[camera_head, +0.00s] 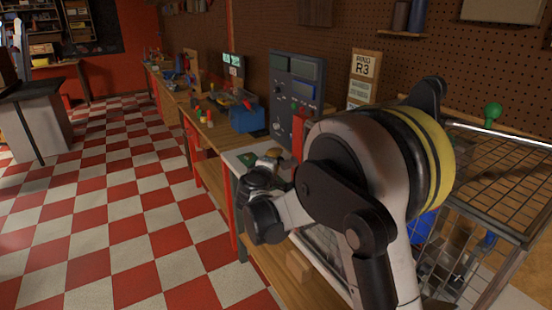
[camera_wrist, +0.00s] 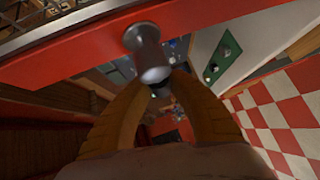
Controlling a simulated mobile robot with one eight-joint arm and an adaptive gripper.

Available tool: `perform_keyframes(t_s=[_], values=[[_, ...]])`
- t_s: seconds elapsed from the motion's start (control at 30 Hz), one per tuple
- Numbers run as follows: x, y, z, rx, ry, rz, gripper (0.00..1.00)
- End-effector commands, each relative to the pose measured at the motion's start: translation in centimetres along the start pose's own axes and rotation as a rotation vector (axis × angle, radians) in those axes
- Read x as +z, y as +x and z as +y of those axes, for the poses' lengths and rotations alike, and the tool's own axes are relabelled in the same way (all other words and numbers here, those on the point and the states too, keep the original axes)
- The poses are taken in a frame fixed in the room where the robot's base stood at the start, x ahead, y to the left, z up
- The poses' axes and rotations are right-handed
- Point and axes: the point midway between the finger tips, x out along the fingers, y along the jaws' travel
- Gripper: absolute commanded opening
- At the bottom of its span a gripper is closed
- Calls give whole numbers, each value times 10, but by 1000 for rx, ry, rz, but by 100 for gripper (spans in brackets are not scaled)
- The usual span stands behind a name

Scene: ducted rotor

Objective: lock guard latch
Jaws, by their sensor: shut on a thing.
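A grey metal latch knob (camera_wrist: 148,52) stands out from a red bar (camera_wrist: 75,52) in the wrist view. The two orange-brown fingers of my gripper (camera_wrist: 163,88) reach up to the knob's lower end, one on each side, and are shut on it. The fingertips partly cover its end. A wire-mesh guard cage (camera_head: 500,165) stands at the right, partly behind my arm. Whether the latch is locked cannot be told.
A green ball knob (camera_head: 492,112) stands by the cage top. A dark instrument panel (camera_head: 292,90) and a blue bin (camera_head: 247,118) are on the workbench beyond my arm. The checkered floor (camera_head: 120,215) at the left is clear.

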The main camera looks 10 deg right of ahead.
Motion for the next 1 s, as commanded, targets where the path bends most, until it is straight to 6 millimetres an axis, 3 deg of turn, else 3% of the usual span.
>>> perform_keyframes(t_s=[1.0], values=[[18,-7,-38,-603,-601,-169,0]])
